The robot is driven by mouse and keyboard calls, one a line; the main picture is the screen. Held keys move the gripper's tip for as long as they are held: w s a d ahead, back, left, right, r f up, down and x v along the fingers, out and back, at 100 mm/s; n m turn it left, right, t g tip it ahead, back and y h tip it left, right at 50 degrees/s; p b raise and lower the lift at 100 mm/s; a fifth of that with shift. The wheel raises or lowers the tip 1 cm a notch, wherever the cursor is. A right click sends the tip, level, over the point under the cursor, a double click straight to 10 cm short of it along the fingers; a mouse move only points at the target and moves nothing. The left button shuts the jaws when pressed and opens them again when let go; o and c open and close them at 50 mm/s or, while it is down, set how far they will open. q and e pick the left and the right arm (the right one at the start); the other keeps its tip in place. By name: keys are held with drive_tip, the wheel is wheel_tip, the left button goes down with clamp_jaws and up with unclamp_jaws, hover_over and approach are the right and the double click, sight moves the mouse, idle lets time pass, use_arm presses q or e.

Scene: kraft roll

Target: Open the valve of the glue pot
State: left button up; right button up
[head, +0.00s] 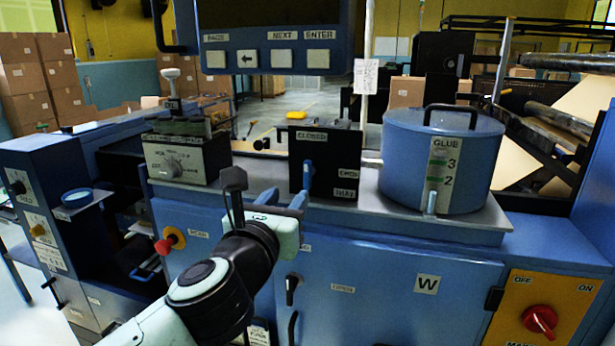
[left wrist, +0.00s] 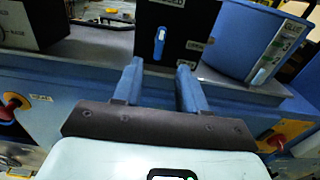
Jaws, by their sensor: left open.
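The glue pot (head: 400,155) is a large blue drum with a black lid handle and a GLUE level strip. It stands on the grey ledge and shows in part in the left wrist view (left wrist: 243,40). Left of it is a black valve panel (head: 325,145) with a CLOSED label at the top and an OPEN label at its right. Its blue lever (head: 308,176) stands about upright and also shows in the left wrist view (left wrist: 159,43). My left gripper (head: 284,198) is open and empty. Its blue fingers (left wrist: 160,67) point towards the lever, apart from it. My right gripper is out of view.
A grey control box with a dial (head: 180,160) stands left of the panel. A red knob (head: 163,246) sticks out below it. A red main switch (head: 540,320) is at the lower right. A blue overhead panel with buttons (head: 265,57) hangs above.

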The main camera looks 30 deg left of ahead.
sight(306, 174)
use_arm(q)
drive_tip(key=p+x, duration=0.1)
drive_tip(key=x, duration=1)
drive_tip(key=shift+w, duration=0.1)
clamp_jaws()
